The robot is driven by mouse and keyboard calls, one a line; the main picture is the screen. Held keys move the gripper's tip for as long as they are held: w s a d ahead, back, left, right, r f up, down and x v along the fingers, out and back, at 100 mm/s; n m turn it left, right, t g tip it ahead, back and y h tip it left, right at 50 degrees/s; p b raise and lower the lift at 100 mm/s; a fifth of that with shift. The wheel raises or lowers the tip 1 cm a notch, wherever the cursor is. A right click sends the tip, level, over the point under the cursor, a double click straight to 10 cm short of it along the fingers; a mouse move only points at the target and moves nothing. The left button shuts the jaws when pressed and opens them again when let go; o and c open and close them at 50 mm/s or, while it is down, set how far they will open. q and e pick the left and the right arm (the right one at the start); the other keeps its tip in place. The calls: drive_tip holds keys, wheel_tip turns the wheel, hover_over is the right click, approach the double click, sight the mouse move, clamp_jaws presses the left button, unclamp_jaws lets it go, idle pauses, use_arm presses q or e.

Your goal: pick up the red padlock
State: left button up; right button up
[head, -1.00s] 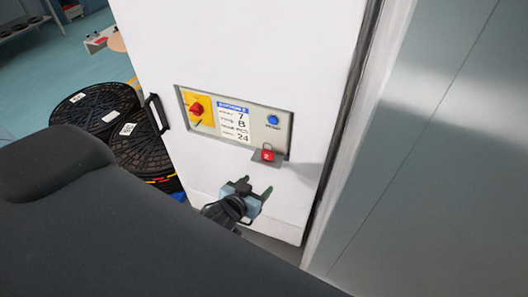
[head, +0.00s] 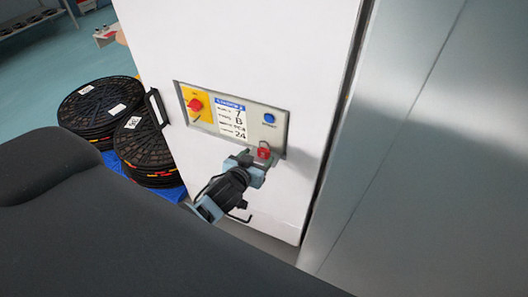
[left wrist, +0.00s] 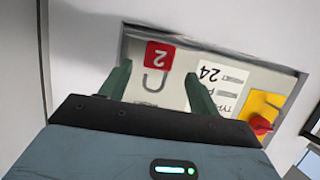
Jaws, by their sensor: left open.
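The red padlock (head: 264,150) is at the lower right of the panel on the white cabinet door, below the blue button. In the left wrist view the padlock (left wrist: 160,56) shows a white "2" and its grey shackle, upside down. It lies between the fingertips in that picture, a little beyond them. My left gripper (head: 262,160) is just below the padlock in the head view. My right gripper is not in view.
The control panel (head: 212,105) carries a red knob on a yellow plate (head: 195,103), a label (head: 233,120) and a blue button (head: 269,118). A grey metal surface (head: 420,150) is at the right.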

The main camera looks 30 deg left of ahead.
sight(264, 142)
use_arm(q)
drive_tip(key=shift+x, duration=2.55)
drive_tip(key=shift+d+r, duration=0.1)
drive_tip(key=shift+d, duration=0.05)
drive_tip(key=c, duration=1.2)
drive_tip(key=shift+o, duration=0.2)
drive_tip(key=shift+r, duration=0.1)
drive_tip(key=shift+r, duration=0.4)
wheel_tip(264, 142, up, 3)
drive_tip(key=s+d+r, duration=0.1)
drive_tip(key=s, duration=1.5)
drive_tip(key=shift+r, duration=0.15)
